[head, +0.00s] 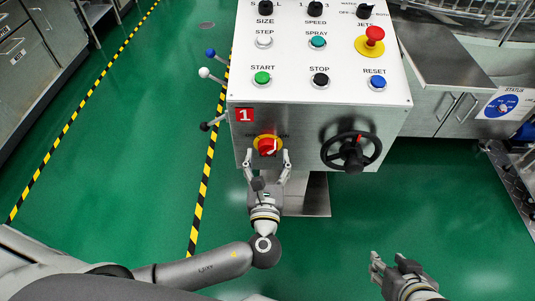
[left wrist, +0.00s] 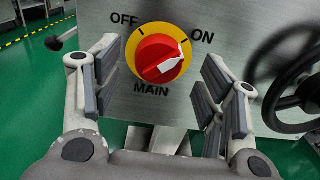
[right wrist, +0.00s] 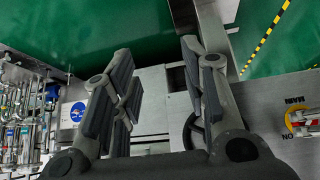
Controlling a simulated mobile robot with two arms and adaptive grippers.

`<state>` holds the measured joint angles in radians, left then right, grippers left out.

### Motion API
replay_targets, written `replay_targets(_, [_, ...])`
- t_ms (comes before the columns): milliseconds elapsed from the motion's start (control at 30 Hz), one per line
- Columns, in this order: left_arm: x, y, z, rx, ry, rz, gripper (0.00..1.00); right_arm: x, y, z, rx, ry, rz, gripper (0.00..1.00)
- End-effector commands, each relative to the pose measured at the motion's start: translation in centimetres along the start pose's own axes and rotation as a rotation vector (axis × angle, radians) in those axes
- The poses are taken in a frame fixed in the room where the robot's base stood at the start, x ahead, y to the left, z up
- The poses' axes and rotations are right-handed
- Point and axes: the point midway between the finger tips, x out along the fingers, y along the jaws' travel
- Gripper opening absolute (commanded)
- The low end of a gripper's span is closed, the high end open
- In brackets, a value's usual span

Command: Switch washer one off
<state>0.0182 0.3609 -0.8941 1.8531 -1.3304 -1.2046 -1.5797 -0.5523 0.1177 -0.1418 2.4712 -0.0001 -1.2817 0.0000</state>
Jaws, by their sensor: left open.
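The main switch (head: 267,146) is a red knob on a yellow disc, low on the front of the control box marked with a red 1. In the left wrist view the red knob (left wrist: 150,55) has a white pointer turned to the upper right, towards ON; OFF is printed at upper left. My left gripper (head: 267,160) is open, with its fingers spread on either side of the switch and no visible contact. My right gripper (head: 390,262) is held low at the right, away from the box; its fingers stand apart and empty in the right wrist view (right wrist: 157,60).
A black handwheel (head: 351,151) sits right of the switch. Levers with blue, white and black knobs (head: 207,73) stick out on the box's left. The sloped top panel (head: 290,55) carries several buttons and a red emergency button (head: 374,35). Green floor (head: 130,170) is clear at left.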

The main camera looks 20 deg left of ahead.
Motion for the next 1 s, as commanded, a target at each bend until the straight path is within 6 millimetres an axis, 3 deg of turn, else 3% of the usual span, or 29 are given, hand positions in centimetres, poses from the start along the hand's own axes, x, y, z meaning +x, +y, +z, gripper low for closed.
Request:
replay_targets(200, [2.2, 0.0, -0.1, 0.000, -0.001, 0.001, 0.66, 0.4, -0.3, -2.1, -0.002, 0.099, -0.006, 0.40])
replay_targets(567, [2.6, 0.0, 0.0, 0.000, 0.001, 0.000, 0.66, 0.4, -0.3, -2.7, -0.003, 0.124, -0.007, 0.40])
replay_targets(900, [2.6, 0.0, 0.0, 0.000, 0.001, 0.000, 0.25, 0.4, -0.3, -2.6, -0.003, 0.123, -0.007, 0.40])
replay_targets(1000, [2.6, 0.0, 0.0, -0.001, 0.001, 0.000, 0.22, 0.4, -0.3, -2.6, -0.003, 0.123, -0.007, 0.40])
